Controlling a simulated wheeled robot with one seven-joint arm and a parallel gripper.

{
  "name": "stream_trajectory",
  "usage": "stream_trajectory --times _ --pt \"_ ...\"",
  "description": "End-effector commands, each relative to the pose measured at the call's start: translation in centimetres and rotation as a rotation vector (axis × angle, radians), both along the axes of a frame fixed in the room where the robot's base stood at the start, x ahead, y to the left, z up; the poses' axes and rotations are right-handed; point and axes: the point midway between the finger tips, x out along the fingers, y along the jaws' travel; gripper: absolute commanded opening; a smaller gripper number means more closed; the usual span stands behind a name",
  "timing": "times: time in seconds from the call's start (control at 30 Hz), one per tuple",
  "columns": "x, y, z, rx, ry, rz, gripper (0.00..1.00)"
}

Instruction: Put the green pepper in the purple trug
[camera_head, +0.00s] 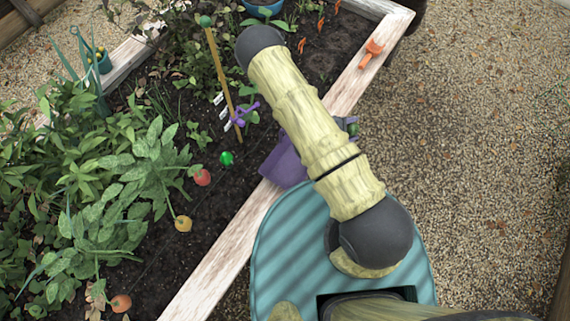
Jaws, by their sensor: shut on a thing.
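A small shiny green thing (227,158), which looks like the green pepper, lies on the dark soil left of the trug. The purple trug (283,163) is at the bed's near wooden edge, partly hidden behind my arm. Its inside cannot be made out. My arm crosses the middle of the view, and I cannot make out my gripper or what is in it. A small grey, purple and green shape (349,127) shows just right of the arm; I cannot tell what it is.
A red fruit (202,177), a yellow one (183,223) and an orange one (120,303) lie by leafy plants. A cane (218,75) stands near a purple cross-shaped thing (240,115). An orange tool (371,52) rests on the bed's edge. Gravel at right is clear.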

Motion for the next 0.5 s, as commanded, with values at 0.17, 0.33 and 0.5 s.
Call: stream_trajectory --times 0.17,0.33,0.5 --pt "-3.1 0.4 -4.7 0.174 0.061 -0.355 0.17" --pt "-5.7 2.9 -8.4 0.35 0.077 -0.658 0.17" --pt "-7.2 8.0 -11.9 0.547 0.038 -0.949 0.17"
